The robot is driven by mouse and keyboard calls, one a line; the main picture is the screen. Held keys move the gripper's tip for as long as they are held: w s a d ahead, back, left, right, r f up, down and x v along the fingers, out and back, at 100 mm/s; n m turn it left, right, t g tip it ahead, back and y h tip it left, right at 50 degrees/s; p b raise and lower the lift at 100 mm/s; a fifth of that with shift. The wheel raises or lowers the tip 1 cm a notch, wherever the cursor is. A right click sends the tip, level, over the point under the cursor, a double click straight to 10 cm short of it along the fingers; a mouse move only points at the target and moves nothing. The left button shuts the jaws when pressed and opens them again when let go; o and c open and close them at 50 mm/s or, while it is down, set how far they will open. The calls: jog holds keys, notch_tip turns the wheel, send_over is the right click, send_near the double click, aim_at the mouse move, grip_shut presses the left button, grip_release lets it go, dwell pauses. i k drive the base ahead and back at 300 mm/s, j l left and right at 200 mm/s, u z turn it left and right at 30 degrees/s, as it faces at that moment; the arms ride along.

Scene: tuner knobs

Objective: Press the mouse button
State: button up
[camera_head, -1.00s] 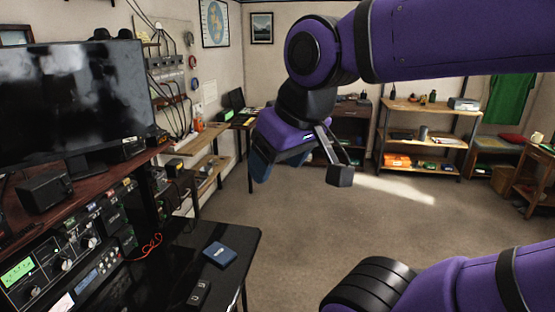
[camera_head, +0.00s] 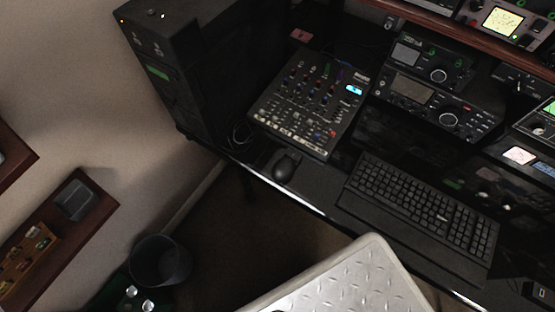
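A dark computer mouse (camera_head: 284,166) lies on the black desk (camera_head: 322,187) near its front edge. It sits just in front of a mixer and to the left of the keyboard. Its separate buttons are too dark to make out. My gripper is not in view now, so I cannot see where it is relative to the mouse. Nothing covers the mouse.
A mixer (camera_head: 311,103) stands behind the mouse, and a keyboard (camera_head: 417,212) lies to its right. A black cabinet (camera_head: 202,75) stands at the left. Radio units (camera_head: 437,105) stand behind. A bin (camera_head: 160,262) is on the floor. A pale patterned metal surface (camera_head: 345,285) fills the bottom middle.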

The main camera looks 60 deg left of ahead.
aim_at(290, 153)
jog(key=j+u, duration=0.1)
jog(key=u, duration=1.4)
jog(key=j+u, duration=0.1)
jog(key=u, duration=0.35)
